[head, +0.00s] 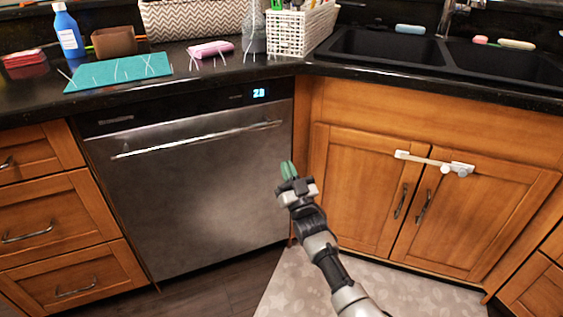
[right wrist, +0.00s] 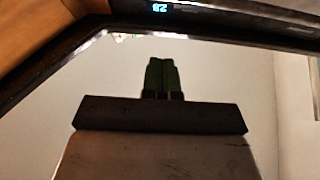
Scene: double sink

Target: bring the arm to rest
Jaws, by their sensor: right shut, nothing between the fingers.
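My right gripper (head: 288,170) has green fingertips and hangs in the air in front of the cabinet corner, between the dishwasher and the sink cabinet. It is below the counter's front edge. Its two green fingers also show in the right wrist view (right wrist: 162,75), side by side and together, with nothing between them. My left gripper does not show in either view.
The dishwasher (head: 195,185) is shut, at left of my right arm. The sink cabinet doors (head: 385,205) are shut, with a white latch (head: 435,162) across them. The black counter (head: 225,75) holds a teal mat (head: 118,72), a white basket (head: 300,30) and a blue bottle (head: 67,32).

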